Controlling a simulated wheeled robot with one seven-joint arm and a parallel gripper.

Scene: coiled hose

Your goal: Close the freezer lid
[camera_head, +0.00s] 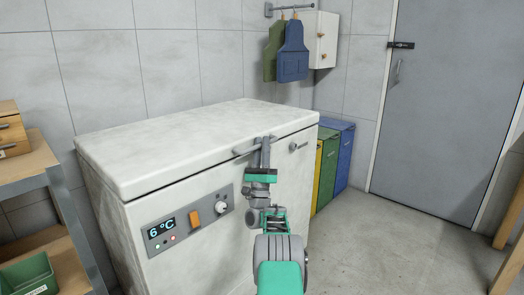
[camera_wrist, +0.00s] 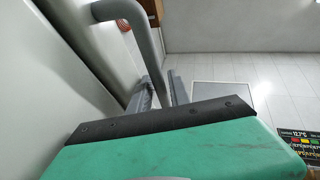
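The white chest freezer (camera_head: 270,190) stands against the tiled wall. Its lid (camera_head: 190,140) lies down over the body, with only a thin seam along the front. The grey bar handle (camera_head: 244,152) is on the lid's front edge; in the wrist view the handle (camera_wrist: 139,40) curves down between my fingers. My gripper (camera_head: 266,142) is at the handle, with its fingers on both sides of the bar and little or no gap showing. It also shows in the wrist view (camera_wrist: 163,88). The far part of the handle is hidden by the fingers.
A panel (camera_head: 190,222) with a 6 °C display is on the freezer front. A shelf (camera_head: 42,165) with a green bin (camera_head: 28,277) stands at left. Yellow, green and blue bins (camera_head: 345,155) stand right of the freezer. The floor (camera_head: 390,250) before the grey door (camera_head: 445,110) is clear.

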